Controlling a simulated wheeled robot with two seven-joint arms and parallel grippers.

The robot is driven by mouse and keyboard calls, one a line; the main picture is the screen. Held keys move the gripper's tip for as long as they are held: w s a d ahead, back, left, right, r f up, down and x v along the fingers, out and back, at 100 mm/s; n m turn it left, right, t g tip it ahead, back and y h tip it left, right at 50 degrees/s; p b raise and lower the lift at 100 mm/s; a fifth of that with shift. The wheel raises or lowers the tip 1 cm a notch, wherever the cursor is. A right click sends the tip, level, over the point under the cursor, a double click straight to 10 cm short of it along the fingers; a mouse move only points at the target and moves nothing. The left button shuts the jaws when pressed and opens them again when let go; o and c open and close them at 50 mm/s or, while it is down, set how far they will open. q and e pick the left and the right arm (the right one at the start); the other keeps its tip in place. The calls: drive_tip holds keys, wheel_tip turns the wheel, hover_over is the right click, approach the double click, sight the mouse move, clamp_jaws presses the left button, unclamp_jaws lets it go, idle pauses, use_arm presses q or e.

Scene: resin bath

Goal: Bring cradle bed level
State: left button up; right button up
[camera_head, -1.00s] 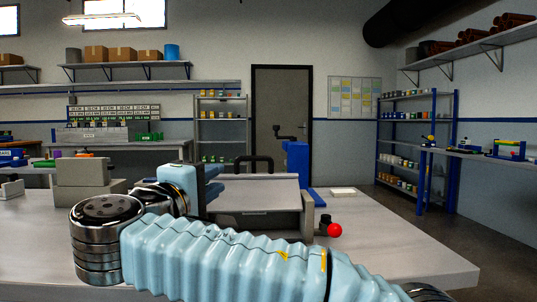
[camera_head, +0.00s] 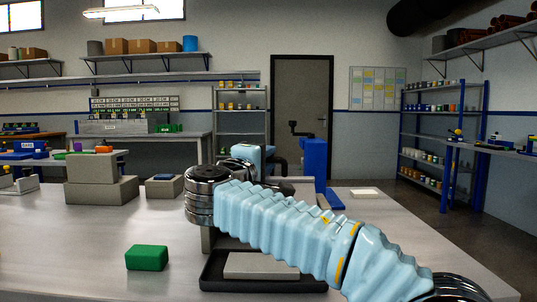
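The cradle stands on the bench behind my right arm, which hides most of it. A strip of its light grey top (camera_head: 302,181) shows beyond the arm; I cannot tell its tilt. A blue post (camera_head: 314,160) with a dark crank handle (camera_head: 300,132) stands at its back right. My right gripper (camera_head: 274,160) is at the cradle's far left, its light blue body above the wrist. Its fingers are mostly hidden, so I cannot tell whether it is open or shut. My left gripper is not in view.
A black tray (camera_head: 212,284) with a pale grey slab (camera_head: 262,265) lies in front of the cradle. A green block (camera_head: 147,258) lies left of it. Grey blocks (camera_head: 92,180) stand at the back left. The bench's left front is clear.

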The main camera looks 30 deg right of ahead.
drive_tip(key=shift+w+d, duration=0.4)
drive_tip(key=shift+d, duration=0.15)
drive_tip(key=shift+r, duration=0.1)
clamp_jaws()
